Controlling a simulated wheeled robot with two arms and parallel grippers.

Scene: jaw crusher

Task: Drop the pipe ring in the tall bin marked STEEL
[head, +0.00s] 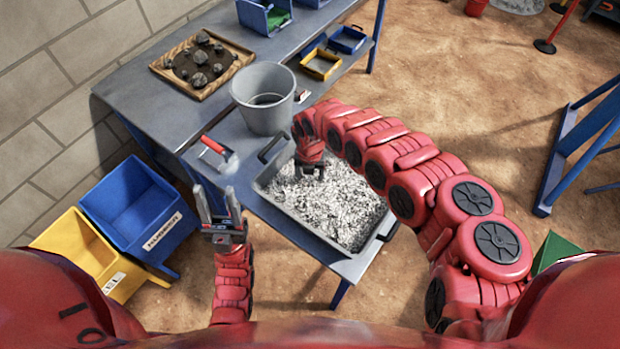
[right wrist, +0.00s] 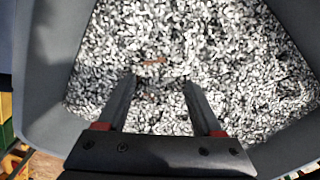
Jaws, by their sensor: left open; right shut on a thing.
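The pipe ring is mostly hidden in the grey and white chips; only rust-brown bits (right wrist: 153,62) show near my right fingers in the right wrist view. My right gripper (head: 312,172) reaches down into the grey tray (head: 298,222) of chips. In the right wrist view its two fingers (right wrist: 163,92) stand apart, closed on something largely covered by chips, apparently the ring. A yellow bin (head: 72,240) on the left carries a label ending in "EL". My left gripper (head: 221,208) is open and empty, fingers up, left of the tray.
A blue bin (head: 130,205) with another label stands beside the yellow one. On the table are a grey bucket (head: 264,98), a red-handled tool (head: 213,146), a wooden tray of rocks (head: 200,66) and small bins (head: 321,64). A blue frame (head: 575,150) stands right; sandy floor lies between.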

